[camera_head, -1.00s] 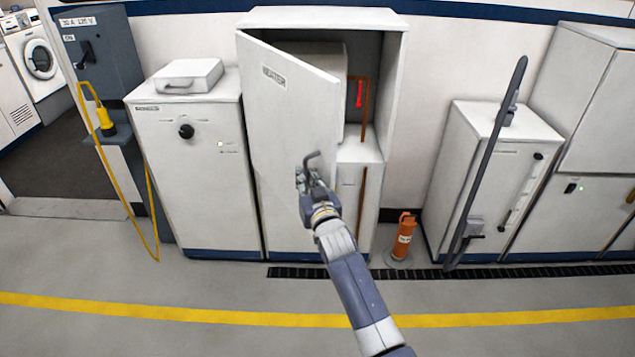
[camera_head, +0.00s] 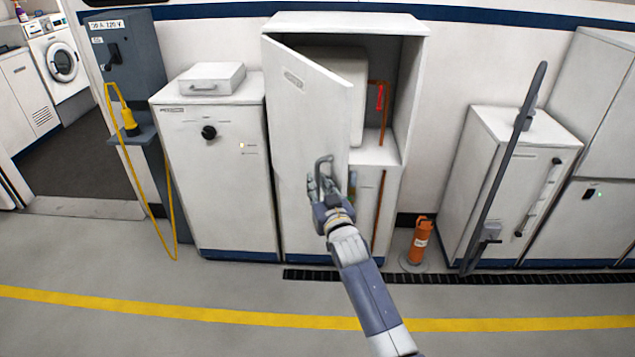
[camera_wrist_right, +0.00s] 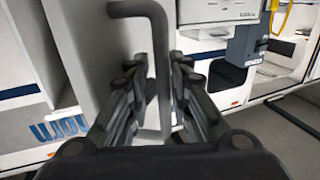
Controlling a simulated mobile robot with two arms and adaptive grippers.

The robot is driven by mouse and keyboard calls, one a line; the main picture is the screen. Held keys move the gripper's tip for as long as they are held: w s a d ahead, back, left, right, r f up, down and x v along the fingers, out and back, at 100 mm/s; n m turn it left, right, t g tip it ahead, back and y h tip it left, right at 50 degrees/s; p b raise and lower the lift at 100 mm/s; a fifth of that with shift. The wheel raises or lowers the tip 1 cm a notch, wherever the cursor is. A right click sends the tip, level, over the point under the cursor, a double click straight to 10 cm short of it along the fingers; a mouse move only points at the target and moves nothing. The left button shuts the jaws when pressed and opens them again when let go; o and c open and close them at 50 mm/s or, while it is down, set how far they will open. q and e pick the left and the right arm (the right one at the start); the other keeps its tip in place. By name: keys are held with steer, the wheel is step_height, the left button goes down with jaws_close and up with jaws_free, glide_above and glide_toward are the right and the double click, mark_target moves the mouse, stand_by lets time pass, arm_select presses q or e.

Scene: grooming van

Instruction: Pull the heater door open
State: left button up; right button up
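The heater door (camera_head: 312,120) is the tall white door of the middle cabinet, hinged at its left. It stands partly open, with the cabinet's inside showing to its right. Its grey bar handle (camera_head: 323,168) is near the lower free edge. My right gripper (camera_head: 323,187) is at this handle. In the right wrist view the handle (camera_wrist_right: 161,60) runs between the two fingers of the right gripper (camera_wrist_right: 160,75), which are closed in on it. The inner contact faces are partly hidden. My left gripper is not in view.
Inside the heater cabinet (camera_head: 415,60) are a pale tank and a red thermometer-like part (camera_head: 380,97). An orange cylinder (camera_head: 420,240) stands on the floor at right. A white cabinet (camera_head: 215,170) adjoins at left. The floor in front is clear.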

steer(key=shift+r, duration=0.4)
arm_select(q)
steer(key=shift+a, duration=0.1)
arm_select(e)
steer(key=v, duration=1.2)
steer(key=shift+f, duration=0.1)
